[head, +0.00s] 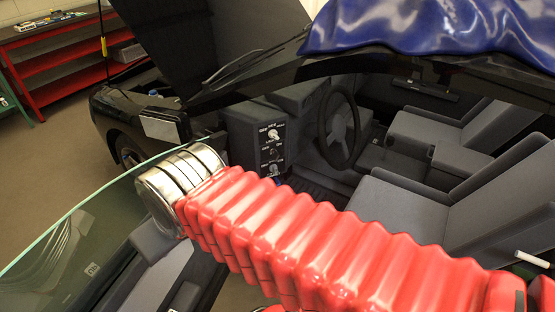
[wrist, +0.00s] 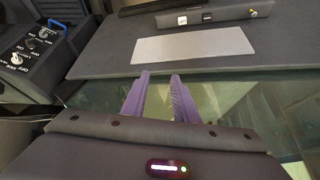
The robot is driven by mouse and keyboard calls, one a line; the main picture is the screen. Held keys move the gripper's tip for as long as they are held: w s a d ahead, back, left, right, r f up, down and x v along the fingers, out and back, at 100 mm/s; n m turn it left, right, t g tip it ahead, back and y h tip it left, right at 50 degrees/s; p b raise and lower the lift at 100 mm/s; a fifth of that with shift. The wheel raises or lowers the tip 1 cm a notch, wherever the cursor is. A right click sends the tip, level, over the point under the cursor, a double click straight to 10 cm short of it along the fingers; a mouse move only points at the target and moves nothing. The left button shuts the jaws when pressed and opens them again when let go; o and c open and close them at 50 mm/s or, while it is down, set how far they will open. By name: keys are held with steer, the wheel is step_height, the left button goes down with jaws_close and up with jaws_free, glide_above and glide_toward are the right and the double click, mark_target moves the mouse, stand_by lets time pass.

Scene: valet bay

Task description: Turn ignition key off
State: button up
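A dark control panel (head: 268,150) with white lettering and several switches stands left of the steering wheel (head: 340,128), inside the open car. A light knob-like switch (head: 273,134) is near its top, and another small control (head: 273,168) is lower down. In the wrist view the panel is at the far left, with a metallic switch (wrist: 43,32) and a white knob (wrist: 15,58). Which one is the ignition key, and its position, I cannot tell. My gripper (wrist: 159,76) has two purple fingers apart, with nothing between them, well to the right of the panel. The head view hides it.
A glass pane (head: 75,215) of the open door is at left. Grey seats (head: 425,205) lie right of the wheel. A blue cover (head: 430,32) drapes over the roof. A red shelf (head: 70,62) stands at the back left. The wrist view shows a grey surface with a pale rectangle (wrist: 190,44).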

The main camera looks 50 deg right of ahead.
steer(key=w+d+f+m+t+h, duration=0.1)
steer(key=w+d+f+m+h, duration=0.25)
steer(key=w+d, duration=1.05)
steer(key=m+t+h, duration=0.3)
steer(key=m+t, duration=0.2)
steer(key=m, duration=0.1)
glide_toward(275, 155)
steer(key=s+a+f, duration=0.1)
steer(key=a+f, duration=0.1)
steer(key=a, duration=0.1)
steer(key=s+t, duration=0.1)
steer(key=s+f+m+t+h, duration=0.1)
steer(key=s+t, duration=0.1)
steer(key=s+f+m+t, duration=0.1)
steer(key=s, duration=0.1)
steer(key=shift+s+d+f+h, duration=0.15)
steer(key=shift+d+f+h, duration=0.1)
steer(key=shift+d+h, duration=0.1)
steer(key=x, duration=1.3)
steer(key=shift+w+r, duration=0.15)
steer(key=shift+w, duration=0.25)
